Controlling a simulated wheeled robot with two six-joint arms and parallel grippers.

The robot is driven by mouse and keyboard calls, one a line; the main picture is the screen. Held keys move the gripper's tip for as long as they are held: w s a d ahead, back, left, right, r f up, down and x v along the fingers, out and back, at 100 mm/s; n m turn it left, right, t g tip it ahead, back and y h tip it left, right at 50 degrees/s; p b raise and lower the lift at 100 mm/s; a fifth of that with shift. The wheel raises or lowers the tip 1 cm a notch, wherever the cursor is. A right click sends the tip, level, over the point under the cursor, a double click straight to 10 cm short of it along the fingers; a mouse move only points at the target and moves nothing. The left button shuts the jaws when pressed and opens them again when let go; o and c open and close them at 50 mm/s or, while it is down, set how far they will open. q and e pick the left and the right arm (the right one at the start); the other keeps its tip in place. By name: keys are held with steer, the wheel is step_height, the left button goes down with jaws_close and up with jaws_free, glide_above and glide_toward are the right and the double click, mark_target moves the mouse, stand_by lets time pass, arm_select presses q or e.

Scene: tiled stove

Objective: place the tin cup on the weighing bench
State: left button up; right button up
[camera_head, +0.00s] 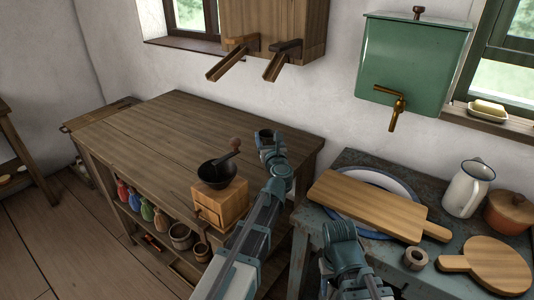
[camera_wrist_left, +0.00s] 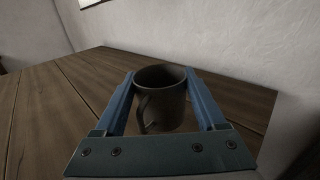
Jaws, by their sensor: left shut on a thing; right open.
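The tin cup (camera_wrist_left: 161,100) is dark and upright between the fingers of my left gripper (camera_wrist_left: 162,108) in the left wrist view, with its handle toward the camera. In the head view the cup (camera_head: 266,134) shows small at the tip of my left gripper (camera_head: 270,148), over the back right part of the long wooden bench (camera_head: 160,130). I take this to be the weighing bench; no scale shows. I cannot tell whether the cup's base touches the top. My right gripper (camera_head: 340,236) is open and empty beside the blue-grey table; its fingertips are partly unclear.
A coffee grinder (camera_head: 220,196) stands on the bench's front right. Wooden chutes (camera_head: 232,64) jut from a wall box above. The blue-grey table (camera_head: 345,160) holds a cutting board (camera_head: 378,204), an enamel jug (camera_head: 466,188) and a lidded pot (camera_head: 509,213). The bench's left is clear.

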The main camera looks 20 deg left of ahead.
arm_select(q)
steer(key=shift+f+b, duration=1.75)
steer(key=shift+f, duration=0.1)
steer(key=shift+f, duration=0.2)
steer(key=o, duration=1.3)
steer(key=shift+r, duration=0.1)
steer(key=shift+r, duration=0.25)
steer(key=v, duration=1.2)
